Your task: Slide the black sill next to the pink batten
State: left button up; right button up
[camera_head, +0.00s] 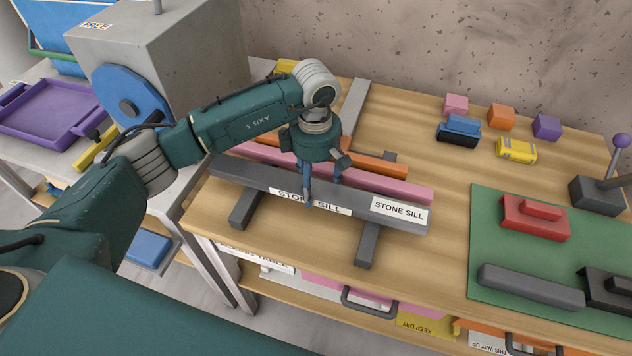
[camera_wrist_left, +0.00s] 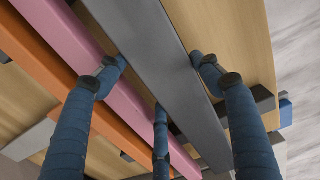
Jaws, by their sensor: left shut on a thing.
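The black sill (camera_head: 250,178), a long dark grey bar labelled "STONE SILL", lies across two dark grey bearers (camera_head: 368,245) near the table's front edge. The pink batten (camera_head: 395,186) lies just behind it, nearly parallel. In the wrist view a narrow strip of wood shows between the sill (camera_wrist_left: 165,60) and the pink batten (camera_wrist_left: 85,40). My left gripper (camera_head: 320,188) is over the middle of the sill, shut on it, with fingers down on both its long sides. Part of the pink batten is hidden behind the gripper. My right gripper is not in view.
An orange batten (camera_head: 372,165) lies behind the pink one. A green mat (camera_head: 480,225) with a red block (camera_head: 535,218) and a grey bar (camera_head: 530,286) is at the right. Small coloured blocks stand at the back. Bare wood lies between sill and mat.

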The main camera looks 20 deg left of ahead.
aim_at(315, 184)
pick_arm(q)
jog(key=o, duration=2)
jog(key=shift+s, duration=0.1)
jog(key=shift+r, duration=0.1)
notch_tip(315, 184, up, 12)
jog(key=shift+f, duration=0.1)
